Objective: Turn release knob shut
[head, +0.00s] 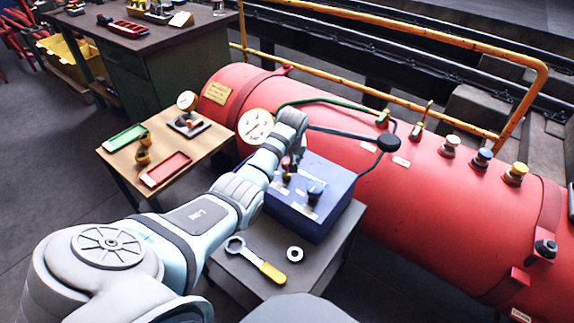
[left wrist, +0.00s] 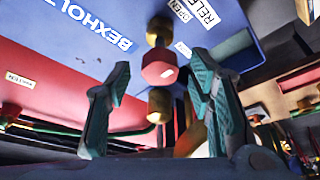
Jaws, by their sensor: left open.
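A blue box (head: 312,225) stands on a grey stand beside the red tank. It carries a red-topped knob (head: 286,163) and a dark blue knob (head: 315,193). In the left wrist view the box (left wrist: 90,25) shows lettering, an OPEN label and a partly cut-off label starting "RELE". A red knob (left wrist: 159,68) on a brass stem shows there. My left gripper (left wrist: 162,80) is open, with its fingers on either side of this red knob in the picture; contact cannot be told. In the head view my wrist largely hides the fingers. My right gripper is not in view.
A yellow-handled ring spanner (head: 258,260) and a pale ring (head: 295,254) lie on the grey stand (head: 228,273). The red tank (head: 430,210) with gauges and valves runs behind. A wooden table (head: 120,160) holds trays.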

